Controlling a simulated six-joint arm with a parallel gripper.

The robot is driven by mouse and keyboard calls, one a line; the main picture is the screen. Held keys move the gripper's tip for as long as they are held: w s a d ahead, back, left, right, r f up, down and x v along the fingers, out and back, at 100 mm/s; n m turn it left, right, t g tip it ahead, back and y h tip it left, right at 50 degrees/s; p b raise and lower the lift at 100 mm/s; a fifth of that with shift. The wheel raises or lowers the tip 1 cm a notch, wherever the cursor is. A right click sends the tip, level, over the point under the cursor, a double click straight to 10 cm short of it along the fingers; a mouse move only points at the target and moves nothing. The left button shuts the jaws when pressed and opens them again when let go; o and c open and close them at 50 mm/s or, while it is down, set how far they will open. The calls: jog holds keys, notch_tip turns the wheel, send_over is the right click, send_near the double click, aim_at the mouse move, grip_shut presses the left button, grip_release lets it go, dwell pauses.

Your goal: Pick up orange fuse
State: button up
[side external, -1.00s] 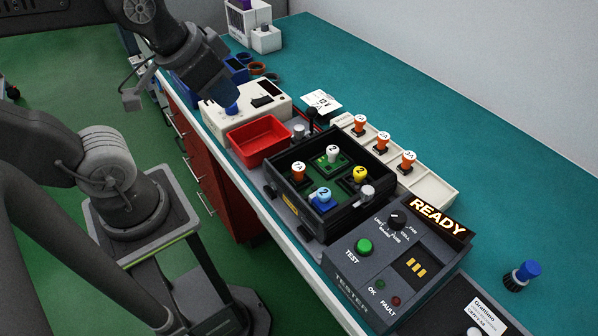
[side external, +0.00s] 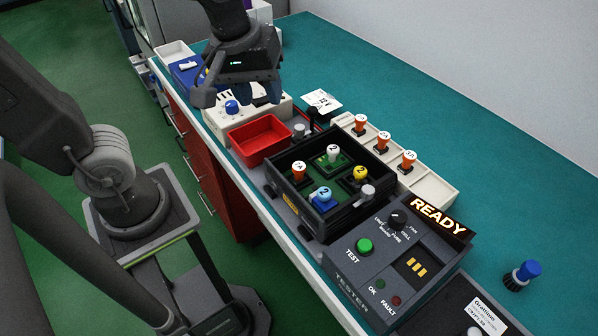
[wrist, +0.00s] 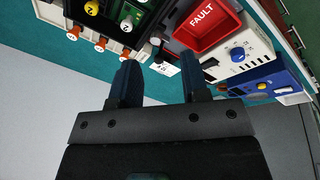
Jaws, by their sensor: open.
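Several orange fuses show. One orange fuse (side external: 298,171) stands in the black rack (side external: 313,236), at its left corner. Three more stand in a row in the cream tray (side external: 433,190) behind the rack: a far one (side external: 360,124), a middle one (side external: 383,142) and a near one (side external: 407,160). Some also show at the top left of the wrist view (wrist: 99,44). My gripper (wrist: 158,85) is open and empty, with its two fingers apart. In the side view it is above the white device at the back, away from all the orange fuses.
The rack also holds white, yellow and blue fuses. A red bin (side external: 259,140), marked FAULT in the wrist view, stands left of the rack. The tester (side external: 395,262) with a lit READY sign stands in front. Teal bench is clear behind the tray.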

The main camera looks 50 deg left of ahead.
aim_at(299, 166)
jog(key=w+d+f+n+g, duration=0.3)
jog(key=w+d+f+n, duration=0.15)
jog(key=n, duration=0.45)
jog(key=f, duration=1.3)
jog(key=shift+w+a+f, duration=0.2)
jog(key=shift+a, duration=0.15)
jog(key=c, duration=0.7)
jog(key=shift+o, duration=0.2)
jog(key=shift+r, duration=0.15)
